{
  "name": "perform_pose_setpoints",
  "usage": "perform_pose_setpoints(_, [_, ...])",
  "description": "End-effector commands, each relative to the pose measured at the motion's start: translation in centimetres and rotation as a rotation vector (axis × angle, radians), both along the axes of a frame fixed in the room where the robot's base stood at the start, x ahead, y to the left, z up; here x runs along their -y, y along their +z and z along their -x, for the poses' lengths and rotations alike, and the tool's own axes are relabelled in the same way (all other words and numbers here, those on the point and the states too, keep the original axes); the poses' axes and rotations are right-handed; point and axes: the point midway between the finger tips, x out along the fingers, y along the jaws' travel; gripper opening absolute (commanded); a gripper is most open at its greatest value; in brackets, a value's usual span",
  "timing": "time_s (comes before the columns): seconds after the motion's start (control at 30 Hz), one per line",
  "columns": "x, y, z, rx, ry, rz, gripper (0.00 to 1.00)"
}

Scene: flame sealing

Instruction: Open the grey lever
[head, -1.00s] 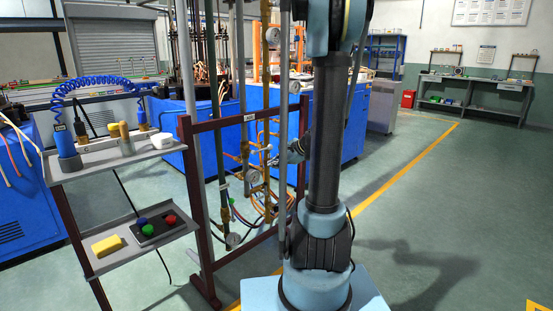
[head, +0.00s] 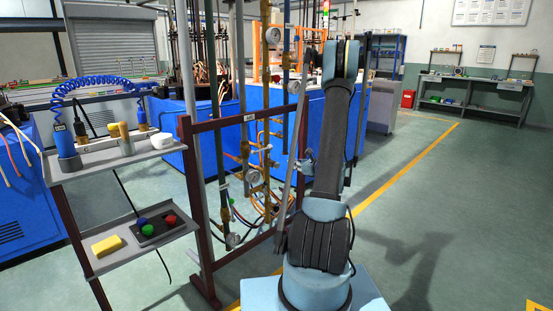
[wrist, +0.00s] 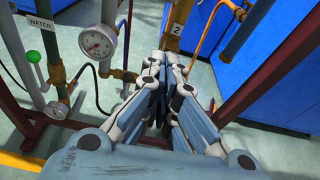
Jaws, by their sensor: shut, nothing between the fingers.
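My gripper (wrist: 168,65) is shut and empty in the wrist view, with its fingers close together near the pipes. A pale grey rounded knob (wrist: 57,110) sits on a valve to the left of the fingers, apart from them; I cannot tell for sure whether it is the grey lever. A green knob (wrist: 33,58) is farther left. A round pressure gauge (wrist: 97,42) stands left of the fingers. A brass pipe with a tag marked 2 (wrist: 177,27) rises just beyond the fingertips. In the head view the lever is too small to pick out.
The dark red pipe frame (head: 190,170) carries upright pipes and gauges. A grey two-tier stand (head: 105,157) at left holds a blue coiled hose, a yellow sponge (head: 107,246) and a button box (head: 152,229). Blue cabinets stand behind. The floor at right is clear.

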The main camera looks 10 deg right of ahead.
Motion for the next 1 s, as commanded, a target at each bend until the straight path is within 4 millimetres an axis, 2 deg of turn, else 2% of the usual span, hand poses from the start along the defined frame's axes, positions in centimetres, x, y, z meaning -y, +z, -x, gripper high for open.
perform_pose_setpoints(0.47, [-0.3,-0.2,-0.5,-0.002,0.000,-0.004,0.00])
perform_pose_setpoints(0.57, [-1.0,-0.4,-1.3,-0.001,0.001,-0.005,0.00])
perform_pose_setpoints(1.0, [-5.0,-2.0,-7.1,0.000,0.000,-0.004,0.00])
